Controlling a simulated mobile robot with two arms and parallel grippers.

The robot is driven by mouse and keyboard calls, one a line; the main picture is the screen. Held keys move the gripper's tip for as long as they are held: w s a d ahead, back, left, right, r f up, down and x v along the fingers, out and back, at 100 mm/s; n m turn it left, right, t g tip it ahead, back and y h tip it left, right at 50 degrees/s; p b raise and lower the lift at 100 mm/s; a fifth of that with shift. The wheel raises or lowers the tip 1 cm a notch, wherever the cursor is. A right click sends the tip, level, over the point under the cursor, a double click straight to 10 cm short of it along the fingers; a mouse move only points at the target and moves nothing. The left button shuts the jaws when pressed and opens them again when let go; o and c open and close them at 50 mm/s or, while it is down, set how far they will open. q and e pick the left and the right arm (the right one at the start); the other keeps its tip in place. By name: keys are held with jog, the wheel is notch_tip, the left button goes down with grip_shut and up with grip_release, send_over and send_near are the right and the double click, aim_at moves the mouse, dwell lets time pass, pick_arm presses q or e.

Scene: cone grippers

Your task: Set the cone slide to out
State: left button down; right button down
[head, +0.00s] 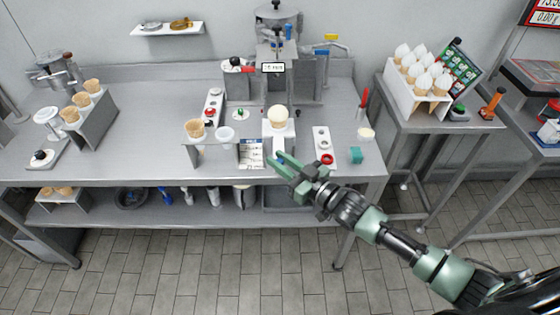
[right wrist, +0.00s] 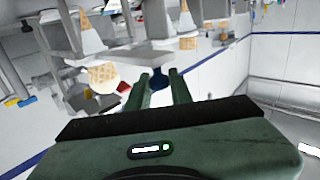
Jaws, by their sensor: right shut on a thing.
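The likely cone slide, a white block (head: 280,133), stands at the front middle of the bench under the machine, with a cone topped by a pale scoop (head: 279,116) in it. My right gripper (head: 272,160) is just in front of it at the bench's front edge. In the right wrist view my two fingers (right wrist: 160,85) are closed around a dark blue knob (right wrist: 158,76); whether it belongs to the slide is not clear. A scooped cone (right wrist: 103,78) is close to the left of the fingers there. My left gripper is not in view.
A printed card (head: 251,153) and a cone in a stand (head: 195,129) are left of the gripper. A side table holds a rack of white-topped cones (head: 418,75).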

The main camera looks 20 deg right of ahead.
jog(key=c, duration=1.6)
grip_release()
jog(key=shift+s+a+f, duration=0.15)
jog(key=o, duration=0.3)
jog(key=shift+s, duration=0.2)
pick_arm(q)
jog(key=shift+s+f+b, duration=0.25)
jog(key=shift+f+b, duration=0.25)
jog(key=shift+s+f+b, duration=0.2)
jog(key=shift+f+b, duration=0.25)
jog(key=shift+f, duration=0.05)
pick_arm(e)
jog(key=v, duration=0.7)
jog(key=shift+s, duration=0.25)
